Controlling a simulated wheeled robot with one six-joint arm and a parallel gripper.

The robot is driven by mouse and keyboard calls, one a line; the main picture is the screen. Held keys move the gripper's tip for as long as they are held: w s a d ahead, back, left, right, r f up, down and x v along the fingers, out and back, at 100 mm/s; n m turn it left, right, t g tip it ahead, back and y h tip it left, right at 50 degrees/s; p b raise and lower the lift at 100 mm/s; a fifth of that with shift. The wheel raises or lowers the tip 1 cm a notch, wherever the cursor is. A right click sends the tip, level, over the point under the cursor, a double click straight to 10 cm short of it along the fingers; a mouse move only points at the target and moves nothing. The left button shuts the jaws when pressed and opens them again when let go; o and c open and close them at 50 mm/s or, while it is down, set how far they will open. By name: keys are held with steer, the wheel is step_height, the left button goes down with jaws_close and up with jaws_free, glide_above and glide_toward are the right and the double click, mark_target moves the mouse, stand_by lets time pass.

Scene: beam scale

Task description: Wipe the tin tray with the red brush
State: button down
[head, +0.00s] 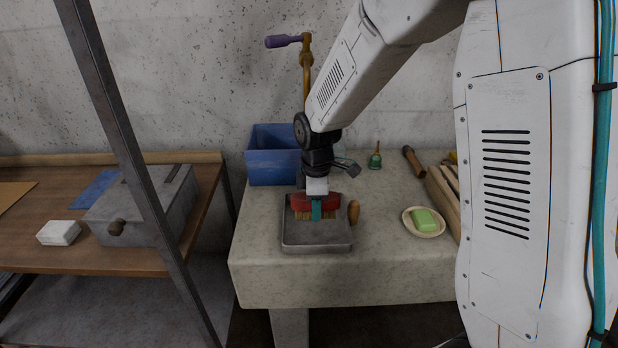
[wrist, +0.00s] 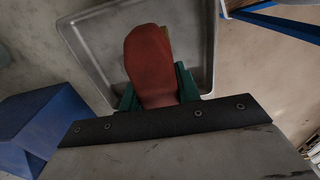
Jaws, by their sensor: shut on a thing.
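Whether the bristles touch the tray floor I cannot tell. The tray's back edge is partly hidden by the brush and gripper.
A blue bin (head: 268,160) stands behind the tray. A brown wooden piece (head: 353,211) is at the tray's right edge. A dish (head: 409,222) with green soap (head: 424,219) lies right. The table's front strip is clear.

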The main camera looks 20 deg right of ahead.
steer(key=shift+r, duration=1.55)
